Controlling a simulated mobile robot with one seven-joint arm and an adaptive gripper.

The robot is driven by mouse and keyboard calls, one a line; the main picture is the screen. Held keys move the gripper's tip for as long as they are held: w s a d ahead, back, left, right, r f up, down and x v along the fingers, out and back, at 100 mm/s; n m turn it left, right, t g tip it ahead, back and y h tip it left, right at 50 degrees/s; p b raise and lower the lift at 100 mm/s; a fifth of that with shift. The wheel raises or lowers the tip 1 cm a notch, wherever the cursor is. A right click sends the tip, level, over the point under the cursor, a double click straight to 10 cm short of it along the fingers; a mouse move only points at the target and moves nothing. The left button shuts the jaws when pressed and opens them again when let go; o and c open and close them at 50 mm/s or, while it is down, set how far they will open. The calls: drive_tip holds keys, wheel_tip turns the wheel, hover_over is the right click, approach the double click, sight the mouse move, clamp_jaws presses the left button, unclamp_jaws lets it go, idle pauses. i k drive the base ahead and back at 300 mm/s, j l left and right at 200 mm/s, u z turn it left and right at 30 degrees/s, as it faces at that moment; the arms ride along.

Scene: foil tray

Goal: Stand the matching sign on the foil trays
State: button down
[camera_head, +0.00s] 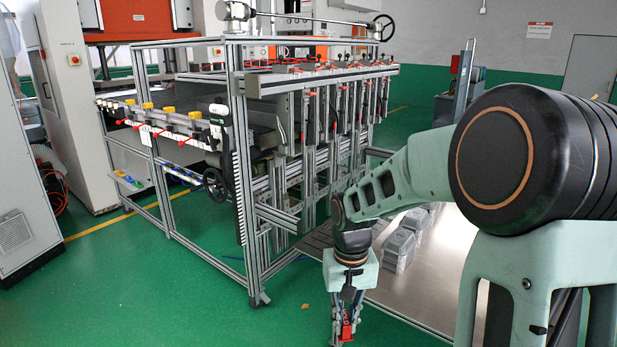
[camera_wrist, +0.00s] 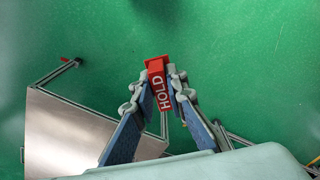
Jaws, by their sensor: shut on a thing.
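My gripper (camera_wrist: 160,98) is shut on a red sign (camera_wrist: 156,66) that reads "HOLD" in white letters. In the head view the red sign (camera_head: 346,326) hangs below my gripper (camera_head: 346,305), over the green floor beyond the table's edge. Foil trays (camera_head: 400,248) stand in silvery stacks on the metal table, to the right of my gripper in the head view. The stacks are partly hidden behind my arm, and I cannot make out any sign on them. The wrist view does not show the trays.
The metal table (camera_head: 398,298) has bare room in front of the trays; its bare top also shows in the wrist view (camera_wrist: 62,135). A large aluminium-framed machine (camera_head: 262,200) stands left of the table. The green floor (camera_head: 150,290) at front left is mostly clear.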

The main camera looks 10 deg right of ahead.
sight(400, 235)
drive_tip(key=i+j+z, duration=0.1)
drive_tip(key=i+z, duration=0.15)
drive_tip(key=i, duration=0.75)
drive_tip(key=i+z, duration=0.4)
drive_tip(key=i, duration=0.3)
drive_tip(key=i+j+z, duration=0.2)
drive_tip(key=i+z, duration=0.25)
drive_tip(key=i, duration=0.25)
